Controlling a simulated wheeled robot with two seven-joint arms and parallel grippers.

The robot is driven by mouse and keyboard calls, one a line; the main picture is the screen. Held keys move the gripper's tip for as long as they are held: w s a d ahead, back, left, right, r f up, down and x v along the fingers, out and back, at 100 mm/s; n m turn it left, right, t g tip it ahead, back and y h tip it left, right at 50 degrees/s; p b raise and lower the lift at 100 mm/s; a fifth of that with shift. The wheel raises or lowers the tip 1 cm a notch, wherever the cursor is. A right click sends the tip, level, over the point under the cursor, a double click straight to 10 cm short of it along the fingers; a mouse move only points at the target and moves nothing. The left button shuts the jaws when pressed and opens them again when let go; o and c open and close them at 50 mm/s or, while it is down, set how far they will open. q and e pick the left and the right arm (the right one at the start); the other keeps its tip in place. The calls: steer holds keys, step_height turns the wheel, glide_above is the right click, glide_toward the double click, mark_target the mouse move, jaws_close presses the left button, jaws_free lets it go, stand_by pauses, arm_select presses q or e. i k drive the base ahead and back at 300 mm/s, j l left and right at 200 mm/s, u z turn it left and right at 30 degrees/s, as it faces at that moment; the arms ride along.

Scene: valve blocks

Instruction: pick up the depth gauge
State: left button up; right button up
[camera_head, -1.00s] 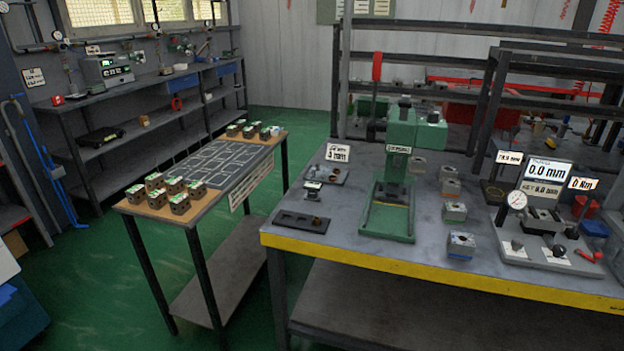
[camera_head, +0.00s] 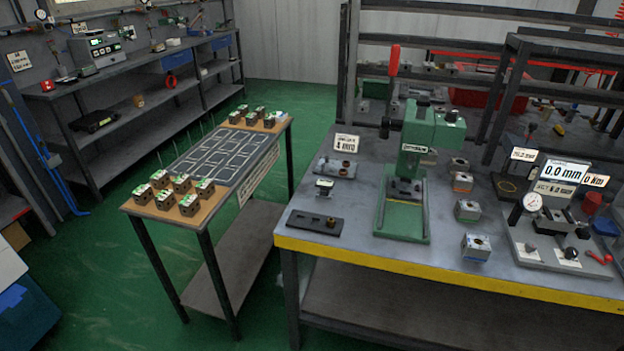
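A small dark upright tool with a pale display face (camera_head: 324,187) stands near the left end of the workbench; it looks like the depth gauge, but it is too small to be sure. A dark plate with holes (camera_head: 315,222) lies just in front of it. A round white dial (camera_head: 532,202) sits on a grey test fixture (camera_head: 560,245) at the bench's right, beside a screen reading 0.0 mm (camera_head: 562,174). Neither of my grippers is in view.
A green press (camera_head: 405,185) stands mid-bench, with several metal blocks (camera_head: 476,247) to its right. The yellow bench edge (camera_head: 430,275) faces me. A narrow side table (camera_head: 215,160) at left holds several valve blocks (camera_head: 163,179). Green floor lies open between side table and shelves.

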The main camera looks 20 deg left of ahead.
mark_target(325, 185)
steer(key=i+j, duration=0.25)
steer(key=j, duration=0.2)
steer(key=i+j, duration=0.25)
steer(key=j, duration=0.15)
steer(key=i+j, duration=0.25)
steer(key=j, duration=0.2)
steer(key=i+j+u, duration=0.1)
steer(key=i+j, duration=0.15)
steer(key=j, duration=0.2)
